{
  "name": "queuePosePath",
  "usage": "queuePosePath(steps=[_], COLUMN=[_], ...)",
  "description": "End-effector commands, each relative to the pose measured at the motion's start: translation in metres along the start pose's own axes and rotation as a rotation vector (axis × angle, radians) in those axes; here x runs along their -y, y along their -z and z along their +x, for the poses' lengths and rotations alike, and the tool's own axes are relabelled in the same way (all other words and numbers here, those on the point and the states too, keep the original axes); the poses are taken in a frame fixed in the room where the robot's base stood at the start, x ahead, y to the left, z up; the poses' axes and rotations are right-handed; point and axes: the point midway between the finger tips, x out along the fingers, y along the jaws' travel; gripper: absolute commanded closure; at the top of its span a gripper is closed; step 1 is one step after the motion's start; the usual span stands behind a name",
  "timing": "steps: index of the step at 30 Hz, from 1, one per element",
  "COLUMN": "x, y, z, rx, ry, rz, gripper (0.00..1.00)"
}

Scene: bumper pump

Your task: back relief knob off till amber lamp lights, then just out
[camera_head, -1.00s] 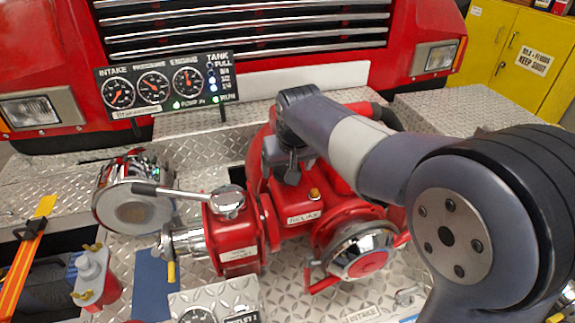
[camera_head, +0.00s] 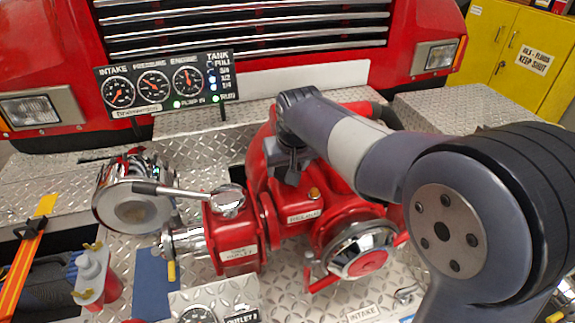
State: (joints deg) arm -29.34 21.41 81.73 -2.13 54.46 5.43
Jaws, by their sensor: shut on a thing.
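The red pump (camera_head: 335,212) sits on the diamond-plate bumper, with a label reading RELIEF (camera_head: 304,217) on its top. My gripper (camera_head: 291,172) points down onto the pump top just behind that label. It is shut on the relief knob, which the dark fingers and wrist hide almost wholly. A small amber lamp (camera_head: 313,193) in a brass-coloured ring is right of the fingers. It looks dull amber; I cannot tell surely whether it is lit.
The gauge panel (camera_head: 165,85) with green lights stands behind left. A chrome lever (camera_head: 175,191) and a chrome intake cap (camera_head: 358,252) flank the pump. My arm covers the right side.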

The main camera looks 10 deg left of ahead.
Motion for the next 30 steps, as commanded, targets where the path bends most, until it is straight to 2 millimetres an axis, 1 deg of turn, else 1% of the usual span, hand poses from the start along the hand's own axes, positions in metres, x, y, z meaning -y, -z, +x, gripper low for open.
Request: queuePosePath(steps=[15,27,28,30], x=[-0.0022,-0.0019,-0.0019,-0.0019], y=[0.0006,0.0009,0.0009,0.0009], z=[-0.0003,-0.0004,-0.0004,-0.0004], rx=[0.0,-0.002,-0.002,-0.002], ry=[0.108,0.118,0.118,0.117], rz=[-0.259,-0.284,-0.284,-0.284], gripper=[0.62,0.62,0.39,0.33])
